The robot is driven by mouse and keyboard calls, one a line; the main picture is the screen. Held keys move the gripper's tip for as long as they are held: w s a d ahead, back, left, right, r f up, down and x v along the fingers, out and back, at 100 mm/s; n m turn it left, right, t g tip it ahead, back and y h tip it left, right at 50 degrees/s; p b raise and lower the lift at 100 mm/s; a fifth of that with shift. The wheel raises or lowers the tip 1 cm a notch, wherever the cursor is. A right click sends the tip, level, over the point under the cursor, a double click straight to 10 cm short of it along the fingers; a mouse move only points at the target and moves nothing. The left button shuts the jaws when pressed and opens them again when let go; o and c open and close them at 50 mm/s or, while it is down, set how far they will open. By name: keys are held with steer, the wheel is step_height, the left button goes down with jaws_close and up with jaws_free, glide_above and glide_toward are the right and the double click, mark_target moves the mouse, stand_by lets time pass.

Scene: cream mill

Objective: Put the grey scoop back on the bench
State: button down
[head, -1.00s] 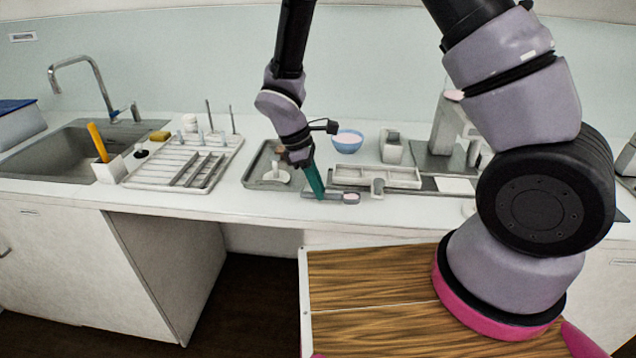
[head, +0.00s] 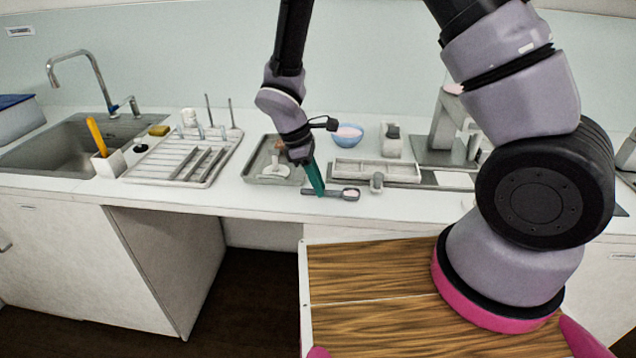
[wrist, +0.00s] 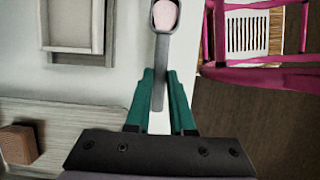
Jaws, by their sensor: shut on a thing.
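The grey scoop (head: 345,194) has a long flat handle and a small bowl with pink material in it. In the head view it lies level at the front part of the white bench (head: 250,203); I cannot tell whether it touches the surface. My gripper (head: 319,192) points down with its green fingers at the scoop's handle. In the wrist view the handle of the scoop (wrist: 159,85) runs between the fingertips of my gripper (wrist: 160,75), and its bowl points away, towards the top edge. The fingers are shut on the handle.
A grey tray (head: 250,176) with a white item stands left of my gripper. A pale tray (head: 400,179), a small grey piece (head: 377,182) and a blue bowl (head: 347,141) of pink material are behind and right. A drying rack (head: 150,172) and sink (head: 60,152) are further left.

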steer(key=shift+f, duration=0.35)
steer(key=c, duration=0.7)
jaws_free()
steer(key=shift+r, duration=0.1)
